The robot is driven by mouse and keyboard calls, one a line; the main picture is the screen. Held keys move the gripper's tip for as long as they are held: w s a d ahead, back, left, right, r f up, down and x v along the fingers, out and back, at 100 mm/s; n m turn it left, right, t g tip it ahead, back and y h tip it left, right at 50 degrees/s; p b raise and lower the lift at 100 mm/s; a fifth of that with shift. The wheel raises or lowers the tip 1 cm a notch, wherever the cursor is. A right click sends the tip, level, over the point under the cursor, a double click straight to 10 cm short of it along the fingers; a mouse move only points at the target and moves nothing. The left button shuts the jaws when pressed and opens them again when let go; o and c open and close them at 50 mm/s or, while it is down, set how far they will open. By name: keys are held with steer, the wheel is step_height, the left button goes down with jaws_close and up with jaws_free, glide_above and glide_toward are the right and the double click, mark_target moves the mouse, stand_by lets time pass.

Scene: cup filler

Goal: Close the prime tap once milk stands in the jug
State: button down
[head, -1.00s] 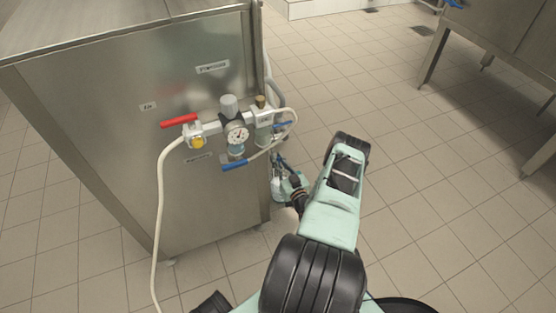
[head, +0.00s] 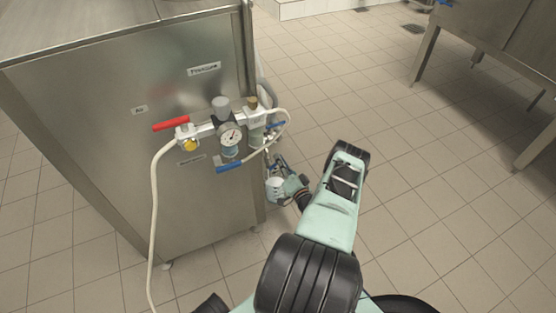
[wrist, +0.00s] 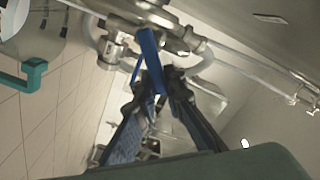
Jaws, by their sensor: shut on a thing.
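A blue lever (wrist: 151,62) on metal pipework is between my gripper's two dark fingertips (wrist: 160,92) in the wrist view. I take it for the prime tap's lever; my gripper is shut on it. In the head view my gripper (head: 281,166) is low beside the cabinet's right edge, partly hidden by my arm. A pale, rounded vessel with a teal handle (wrist: 27,76) at the wrist view's upper left appears to be this jug. I cannot tell whether milk is in it.
A steel cabinet (head: 90,130) carries a red lever (head: 171,124), a round gauge (head: 231,136), a blue lever (head: 229,167) and a pale hose (head: 153,220). A steel table (head: 510,60) stands at the upper right. The tiled floor between is clear.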

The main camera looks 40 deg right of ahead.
steer(key=shift+d+f+m, duration=0.15)
steer(key=shift+f+m, duration=0.3)
steer(key=shift+m, duration=0.85)
steer(key=shift+d+f+m, duration=0.15)
steer(key=shift+f+m, duration=0.35)
steer(key=shift+m, duration=0.8)
steer(key=shift+d+f+m, duration=0.15)
steer(key=shift+f+m, duration=0.3)
steer(key=shift+m, duration=0.85)
steer(key=c, duration=2)
jaws_free()
steer(key=shift+s, duration=0.1)
steer(key=v, duration=0.7)
steer(key=shift+s, duration=0.25)
